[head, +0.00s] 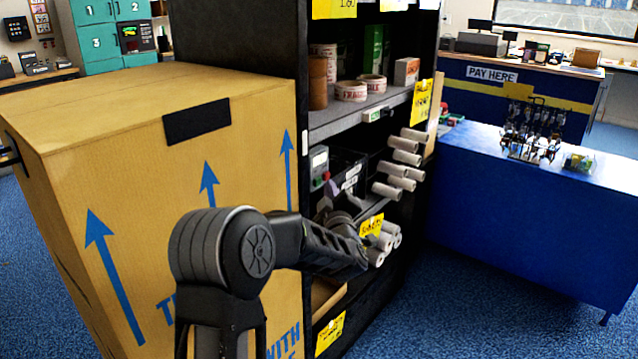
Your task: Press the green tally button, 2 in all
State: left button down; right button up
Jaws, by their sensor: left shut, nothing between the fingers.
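A small grey device with a pale display (318,160) stands inside the shelf unit, at the middle level beside a dark bin. It has a red spot on its lower right and a dark green lower part, too small to make out clearly as a button. My left gripper (325,205) is shut and empty, just below the grey device and partly hidden by my forearm. I cannot tell whether it touches anything. My right gripper is out of view.
A big carton with blue arrows (180,140) stands close left of the black shelf unit (240,40). Rolled tubes (395,188) stick out of the shelf at the right. A blue counter (530,210) stands farther right, with open carpet before it.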

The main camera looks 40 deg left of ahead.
pick_arm(q)
jog(key=shift+a, duration=0.1)
dwell(0.6)
jog(key=shift+a+b, duration=0.3)
jog(key=shift+b, duration=0.1)
jog(key=shift+a+b, duration=0.3)
jog(key=shift+a, duration=0.25)
dwell(0.4)
jog(key=shift+d, duration=0.9)
jog(key=shift+d+b, duration=0.5)
jog(key=shift+d, duration=2.05)
